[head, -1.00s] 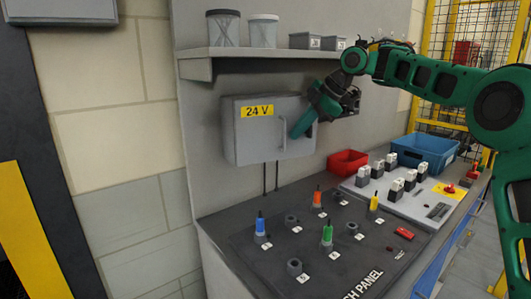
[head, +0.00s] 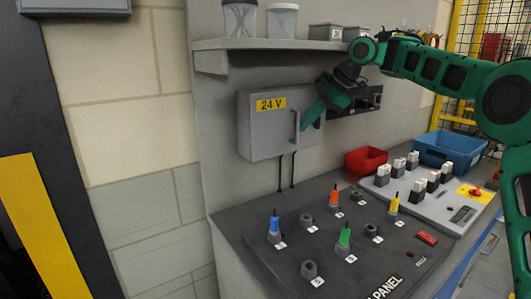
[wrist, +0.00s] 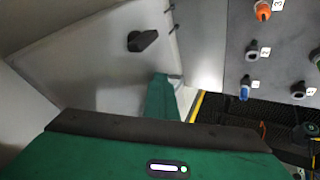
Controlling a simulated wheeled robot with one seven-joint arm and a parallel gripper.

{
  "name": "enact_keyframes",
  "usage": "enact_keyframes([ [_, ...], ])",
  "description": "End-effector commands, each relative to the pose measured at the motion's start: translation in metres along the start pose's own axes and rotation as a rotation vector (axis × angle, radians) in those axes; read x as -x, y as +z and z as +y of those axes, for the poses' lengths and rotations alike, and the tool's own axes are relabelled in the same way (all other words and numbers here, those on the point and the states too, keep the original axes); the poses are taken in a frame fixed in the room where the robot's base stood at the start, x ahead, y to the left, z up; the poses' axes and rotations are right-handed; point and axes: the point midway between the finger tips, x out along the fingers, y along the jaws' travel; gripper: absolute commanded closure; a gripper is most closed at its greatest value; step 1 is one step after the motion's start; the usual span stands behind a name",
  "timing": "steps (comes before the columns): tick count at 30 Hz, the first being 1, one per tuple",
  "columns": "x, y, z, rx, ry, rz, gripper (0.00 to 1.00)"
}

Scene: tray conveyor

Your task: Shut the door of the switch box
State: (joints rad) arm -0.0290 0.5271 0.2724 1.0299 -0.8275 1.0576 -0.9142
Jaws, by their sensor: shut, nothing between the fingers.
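The grey switch box (head: 262,143) hangs on the wall in the head view, with a yellow "24 V" label on its door. An upright bar handle (head: 296,127) is near the door's right edge. My green gripper (head: 306,124) is shut and empty, its tip beside the handle at the door's right edge; I cannot tell whether it touches. The gripper hides part of that edge, so I cannot tell how far the door stands open. In the wrist view, the green fingers (wrist: 162,97) are near a pale face with a dark knob (wrist: 143,41).
A shelf (head: 270,45) with jars and small bins is above the box. Below is a dark panel (head: 270,255) with coloured pegs. A red bin (head: 366,160) and a blue bin (head: 447,150) are at the right. Two cables run down under the box.

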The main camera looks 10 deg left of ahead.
Motion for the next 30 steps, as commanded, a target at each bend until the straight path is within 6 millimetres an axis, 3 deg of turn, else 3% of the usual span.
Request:
enact_keyframes([
  [1, 0.000, -0.001, 0.007, -0.009, 0.021, 0.009, 1.00],
  [8, 0.004, 0.003, 0.005, -0.011, 0.021, 0.005, 1.00],
  [18, 0.024, 0.007, -0.026, 0.003, 0.005, 0.003, 1.00],
  [30, 0.078, 0.005, -0.018, 0.013, 0.000, 0.009, 1.00],
])
